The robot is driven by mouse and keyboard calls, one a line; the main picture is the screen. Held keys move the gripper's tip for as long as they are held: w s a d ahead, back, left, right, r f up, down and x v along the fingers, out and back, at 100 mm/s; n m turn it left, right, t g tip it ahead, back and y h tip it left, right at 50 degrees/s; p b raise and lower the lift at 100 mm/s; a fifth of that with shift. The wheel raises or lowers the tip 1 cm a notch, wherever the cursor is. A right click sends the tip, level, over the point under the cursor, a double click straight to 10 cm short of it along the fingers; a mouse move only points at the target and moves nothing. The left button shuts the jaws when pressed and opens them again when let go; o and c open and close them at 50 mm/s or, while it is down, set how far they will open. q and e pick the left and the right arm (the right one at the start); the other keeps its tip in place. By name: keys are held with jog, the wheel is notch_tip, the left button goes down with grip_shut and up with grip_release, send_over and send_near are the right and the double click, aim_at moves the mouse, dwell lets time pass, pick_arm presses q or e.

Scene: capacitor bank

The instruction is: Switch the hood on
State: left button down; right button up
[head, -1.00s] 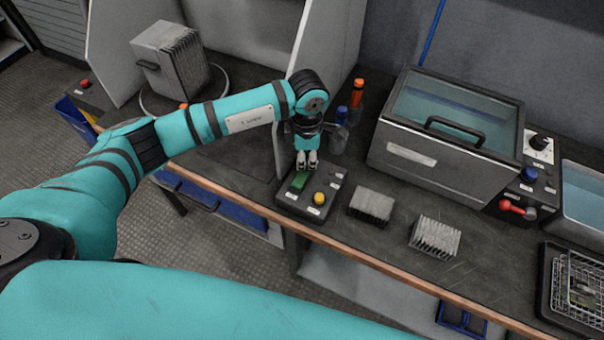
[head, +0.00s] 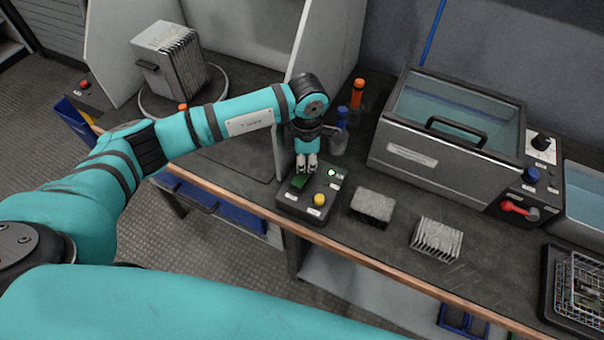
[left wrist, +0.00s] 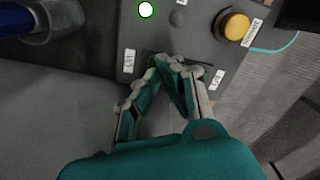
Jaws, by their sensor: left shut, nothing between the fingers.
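A dark control box (head: 288,200) lies on the bench near its front edge. It carries a green switch (head: 299,181), a yellow button (head: 319,199) and a small lamp (head: 331,173) that glows whitish green. My left gripper (head: 307,168) is shut and empty, pointing down with its fingertips at the green switch; I cannot tell whether they touch it. In the left wrist view the fingertips (left wrist: 172,66) meet over the box, and the green switch is hidden there. The lit lamp (left wrist: 146,10) and yellow button (left wrist: 235,26) show beyond them. My right gripper is not in view.
Light upright panels (head: 322,70) stand behind my left arm. Two finned grey blocks (head: 372,205) (head: 436,239) lie right of the box. A lidded tank (head: 450,130) stands behind them. A bottle with a blue cap (head: 340,135) stands close behind the gripper.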

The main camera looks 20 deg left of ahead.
aim_at(306, 170)
pick_arm(q)
jog(key=shift+r+p, duration=1.8)
jog(key=shift+r, duration=1.65)
